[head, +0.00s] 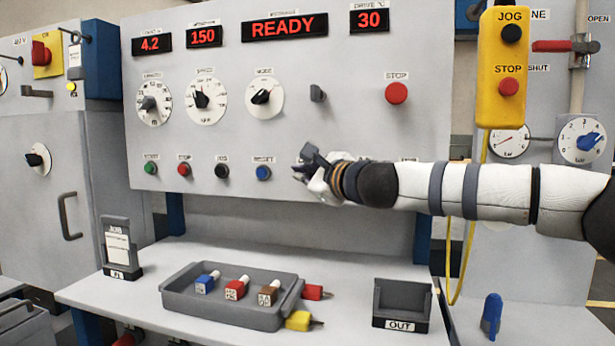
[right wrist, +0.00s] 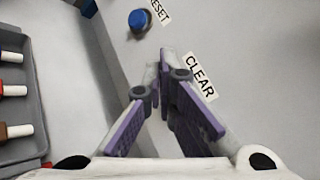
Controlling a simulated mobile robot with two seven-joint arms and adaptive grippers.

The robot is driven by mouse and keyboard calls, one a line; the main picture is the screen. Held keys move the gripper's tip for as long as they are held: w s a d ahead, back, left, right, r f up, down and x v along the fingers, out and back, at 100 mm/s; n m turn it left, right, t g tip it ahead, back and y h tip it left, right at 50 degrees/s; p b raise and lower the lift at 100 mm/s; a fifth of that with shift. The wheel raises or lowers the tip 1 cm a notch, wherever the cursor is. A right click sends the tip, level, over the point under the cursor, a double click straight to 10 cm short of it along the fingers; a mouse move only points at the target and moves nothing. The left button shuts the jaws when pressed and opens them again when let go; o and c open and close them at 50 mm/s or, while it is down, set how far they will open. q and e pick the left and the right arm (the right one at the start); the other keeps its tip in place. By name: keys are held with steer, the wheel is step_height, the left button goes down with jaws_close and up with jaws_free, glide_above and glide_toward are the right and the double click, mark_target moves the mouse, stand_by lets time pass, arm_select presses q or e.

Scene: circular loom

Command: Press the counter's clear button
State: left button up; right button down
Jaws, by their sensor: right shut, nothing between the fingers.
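The label CLEAR (right wrist: 200,77) shows on the grey panel in the right wrist view, just right of my right fingertips. The clear button itself is not visible; my fingers cover the panel beside the label. My right gripper (head: 303,172) is at the lower panel, right of the blue RESET button (head: 263,173). In the right wrist view, its purple-padded fingers (right wrist: 164,72) are shut with nothing between them, tips close to the panel. Whether they touch it I cannot tell. My left gripper is not in view.
Green (head: 151,168), red (head: 184,169) and black (head: 222,171) buttons line the panel further left. A red STOP button (head: 396,93) sits above my right arm. Below, a grey tray (head: 222,311) holds several coloured pieces, and an OUT bin (head: 401,306) stands right.

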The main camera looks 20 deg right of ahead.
steer(key=shift+w+d, duration=0.25)
steer(key=shift+w, duration=0.15)
stand_by(0.8)
steer(key=shift+s+a, duration=0.1)
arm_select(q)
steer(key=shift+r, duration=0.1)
arm_select(e)
steer(key=shift+s+a, duration=0.35)
steer(key=shift+s, duration=0.25)
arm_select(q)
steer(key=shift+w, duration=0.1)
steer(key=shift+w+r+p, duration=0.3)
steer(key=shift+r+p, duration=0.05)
arm_select(e)
steer(key=s+a, duration=0.1)
steer(key=s, duration=0.1)
steer(key=s+a, duration=0.2)
steer(key=shift+s, duration=0.1)
